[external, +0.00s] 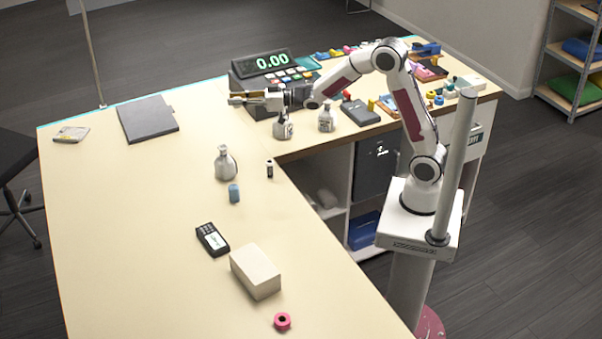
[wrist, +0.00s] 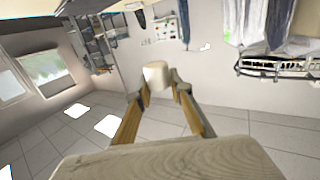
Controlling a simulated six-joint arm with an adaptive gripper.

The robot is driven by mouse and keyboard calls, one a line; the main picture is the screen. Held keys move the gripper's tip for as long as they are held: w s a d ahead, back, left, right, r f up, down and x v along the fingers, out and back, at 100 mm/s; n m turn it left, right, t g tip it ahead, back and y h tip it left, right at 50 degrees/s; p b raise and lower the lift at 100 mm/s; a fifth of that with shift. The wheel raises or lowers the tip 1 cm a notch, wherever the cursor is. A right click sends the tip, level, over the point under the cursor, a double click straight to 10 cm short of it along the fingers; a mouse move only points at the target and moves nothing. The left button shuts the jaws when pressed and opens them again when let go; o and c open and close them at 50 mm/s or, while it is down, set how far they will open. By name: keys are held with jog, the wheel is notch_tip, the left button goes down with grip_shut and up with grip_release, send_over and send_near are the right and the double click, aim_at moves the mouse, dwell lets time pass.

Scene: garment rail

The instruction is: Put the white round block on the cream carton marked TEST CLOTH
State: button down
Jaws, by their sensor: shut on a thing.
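The white round block (wrist: 157,74) shows in the wrist view between the fingertips of my gripper (wrist: 160,90), which is shut on it. A cream carton (external: 255,270) sits on the near part of the counter, well away from my gripper. I cannot read any marking on it from this side.
Near the carton are a card terminal (external: 212,239) and a pink ring (external: 282,321). The scale (external: 262,65) is behind my gripper. The counter's left side is mostly clear.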

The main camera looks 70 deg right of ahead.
jog(key=s+a+n+g+y, duration=0.1)
jog(key=s+a+n+y, duration=0.2)
jog(key=a, duration=1.3)
jog(key=n+g+y, duration=0.8)
jog(key=g+y, duration=0.1)
send_over(254, 263)
notch_tip(254, 263, down, 4)
jog(key=shift+d+f, duration=0.1)
jog(key=shift+f, duration=0.4)
jog(key=shift+f, duration=3.15)
